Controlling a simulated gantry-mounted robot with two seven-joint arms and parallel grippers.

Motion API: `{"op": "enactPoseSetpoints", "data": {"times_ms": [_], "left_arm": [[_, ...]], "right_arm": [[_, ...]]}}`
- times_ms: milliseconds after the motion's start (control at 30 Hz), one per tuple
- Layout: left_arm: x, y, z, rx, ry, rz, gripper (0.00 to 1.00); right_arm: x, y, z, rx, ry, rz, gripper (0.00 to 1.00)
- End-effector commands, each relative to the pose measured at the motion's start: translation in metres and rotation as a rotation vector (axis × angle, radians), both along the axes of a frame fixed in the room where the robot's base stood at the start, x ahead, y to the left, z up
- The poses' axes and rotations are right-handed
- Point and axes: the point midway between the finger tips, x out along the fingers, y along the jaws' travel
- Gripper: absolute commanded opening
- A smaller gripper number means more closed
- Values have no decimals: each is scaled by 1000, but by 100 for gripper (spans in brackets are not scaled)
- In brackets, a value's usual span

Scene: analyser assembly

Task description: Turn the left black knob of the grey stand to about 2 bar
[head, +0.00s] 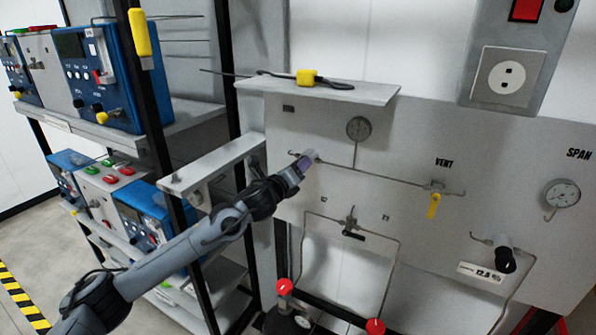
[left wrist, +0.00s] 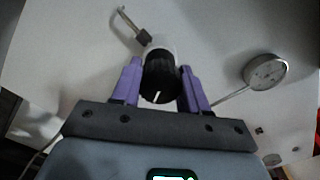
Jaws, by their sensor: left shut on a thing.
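The grey stand (head: 385,150) is an upright panel in the head view. My left gripper (head: 303,162) reaches its upper left part and covers most of the left knob there. In the left wrist view the left black knob (left wrist: 160,80) sits between the purple fingers of my left gripper (left wrist: 160,85), which are shut on it. A white mark on the knob points toward the bottom of that picture. The left gauge (head: 358,128) is right of the knob; it also shows in the left wrist view (left wrist: 266,70). Its needle is too small to read. My right gripper is not in view.
The stand also has a yellow vent lever (head: 434,204), a right black knob (head: 505,261) and a right gauge (head: 562,194). A shelf (head: 320,89) juts out above the left gauge. A rack with blue devices (head: 95,75) stands at the left.

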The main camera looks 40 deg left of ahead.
Motion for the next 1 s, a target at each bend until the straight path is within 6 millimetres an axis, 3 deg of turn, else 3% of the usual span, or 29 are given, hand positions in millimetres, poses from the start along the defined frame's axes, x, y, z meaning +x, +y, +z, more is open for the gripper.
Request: {"op": "enactPoseSetpoints", "data": {"times_ms": [467,500,633,1000], "left_arm": [[0,0,0,13,4,0,13],[0,0,0,13,4,0,50],[0,0,0,12,3,1,69],[-3,0,0,12,2,0,69]], "right_arm": [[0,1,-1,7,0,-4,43],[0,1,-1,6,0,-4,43],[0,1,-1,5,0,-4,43],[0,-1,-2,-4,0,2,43]]}}
